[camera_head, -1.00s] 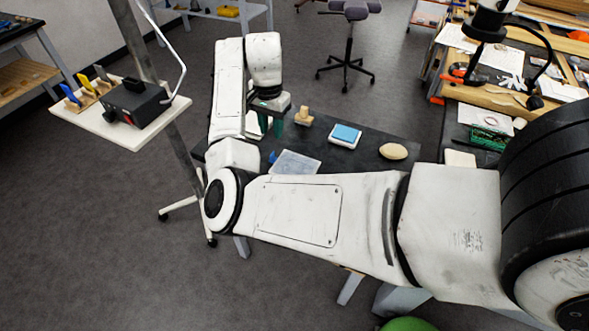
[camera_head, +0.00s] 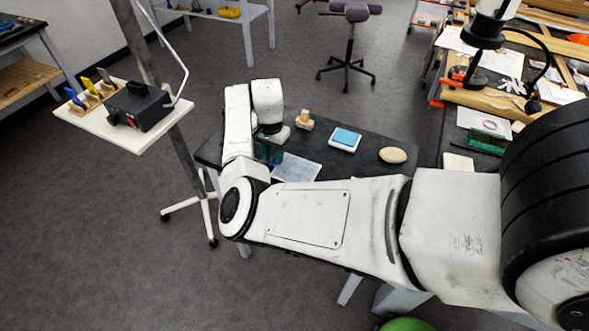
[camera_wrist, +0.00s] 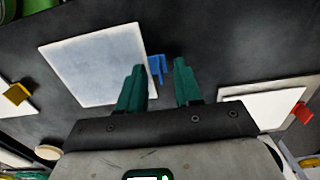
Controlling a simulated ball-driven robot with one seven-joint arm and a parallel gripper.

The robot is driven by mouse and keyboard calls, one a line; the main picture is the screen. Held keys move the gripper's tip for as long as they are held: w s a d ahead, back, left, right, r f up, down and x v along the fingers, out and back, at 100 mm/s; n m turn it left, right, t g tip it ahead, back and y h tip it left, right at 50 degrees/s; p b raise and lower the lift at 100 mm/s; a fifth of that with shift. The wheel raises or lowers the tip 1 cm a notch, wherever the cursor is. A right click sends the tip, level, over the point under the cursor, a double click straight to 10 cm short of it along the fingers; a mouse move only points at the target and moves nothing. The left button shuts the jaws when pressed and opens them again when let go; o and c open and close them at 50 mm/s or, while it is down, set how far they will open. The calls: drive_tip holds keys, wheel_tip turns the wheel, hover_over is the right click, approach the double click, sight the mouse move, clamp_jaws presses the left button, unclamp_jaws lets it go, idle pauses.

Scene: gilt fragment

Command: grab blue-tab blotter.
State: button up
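The blue-tab blotter is a pale flat square sheet (camera_wrist: 92,68) with a blue tab (camera_wrist: 156,66) on its right edge in the wrist view. In the head view the sheet (camera_head: 298,168) lies on the dark table, partly behind my arm. My gripper (camera_wrist: 160,80) has two green fingers, spread apart, with the blue tab showing in the gap just beyond the tips. The left finger overlaps the sheet's edge in the picture. I cannot tell whether the fingers touch anything. In the head view my gripper (camera_head: 268,155) is low over the table, left of the sheet.
The wrist view shows a yellow tab (camera_wrist: 16,93) at left and a white sheet (camera_wrist: 270,106) with a red tab (camera_wrist: 302,112) at right. A wooden piece (camera_head: 304,121), a blue-topped pad (camera_head: 345,137) and a cream oval (camera_head: 393,155) stand on the dark table (camera_head: 375,143).

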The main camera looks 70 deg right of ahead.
drive_tip(key=shift+c, duration=0.2)
clamp_jaws()
drive_tip(key=shift+r, duration=0.15)
